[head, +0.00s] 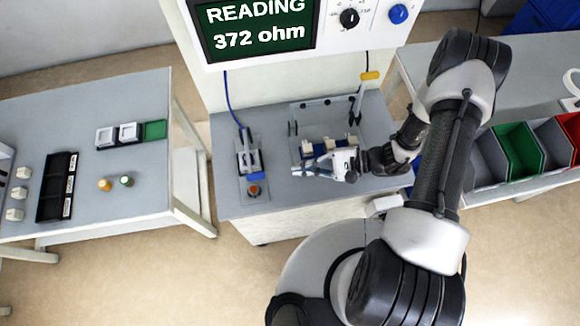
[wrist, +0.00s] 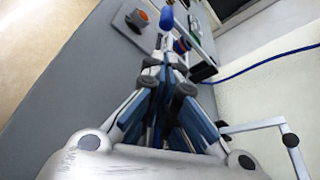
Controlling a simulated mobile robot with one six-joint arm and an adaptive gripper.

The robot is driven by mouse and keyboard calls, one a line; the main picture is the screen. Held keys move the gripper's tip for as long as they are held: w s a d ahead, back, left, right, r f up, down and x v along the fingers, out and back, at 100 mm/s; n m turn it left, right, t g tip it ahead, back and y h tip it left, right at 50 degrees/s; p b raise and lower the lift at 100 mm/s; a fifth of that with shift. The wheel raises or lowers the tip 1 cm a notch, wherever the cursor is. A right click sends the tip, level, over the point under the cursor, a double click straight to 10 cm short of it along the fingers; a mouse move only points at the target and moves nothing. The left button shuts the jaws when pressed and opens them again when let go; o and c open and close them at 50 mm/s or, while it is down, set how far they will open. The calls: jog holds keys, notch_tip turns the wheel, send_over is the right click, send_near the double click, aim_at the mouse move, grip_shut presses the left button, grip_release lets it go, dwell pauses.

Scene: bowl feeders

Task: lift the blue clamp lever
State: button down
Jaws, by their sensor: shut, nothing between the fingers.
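The blue clamp lever (head: 256,176) is on the small grey fixture (head: 242,182) at the left of the middle bench, just above an orange button (head: 254,190). In the wrist view a rounded blue end, apparently the lever's (wrist: 167,19), shows at the top, right of the orange button (wrist: 137,18). My gripper (head: 297,171) is right of the lever, pointing left towards it, with a gap between them. Its fingers are together and empty in the wrist view (wrist: 165,60), and hide part of the fixture.
A second fixture with pale blocks (head: 330,146) stands behind my gripper. A blue cable (head: 232,105) runs from the meter panel (head: 262,27) to the lever's fixture. A side table (head: 90,215) stands left; coloured bins (head: 518,148) are at right. The bench front left is clear.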

aim_at(274, 176)
jog(key=b+x, duration=0.1)
jog(key=x, duration=0.7)
jog(key=shift+a+f+b, duration=0.15)
jog(key=shift+a+b, duration=0.2)
jog(key=shift+s+r+m+g+p, duration=0.15)
jog(key=shift+r+m+g+p, duration=0.15)
jog(key=shift+r+m+p, duration=0.6)
jog(key=w+a+r+m+g+h+p, duration=0.1)
jog(key=w+r+m+g+p, duration=0.3)
jog(key=r, duration=0.9)
jog(key=shift+w+a+m+p, duration=0.45)
jog(key=shift+w+m+p, duration=0.65)
jog(key=shift+w, duration=0.85)
jog(key=shift+r, duration=0.1)
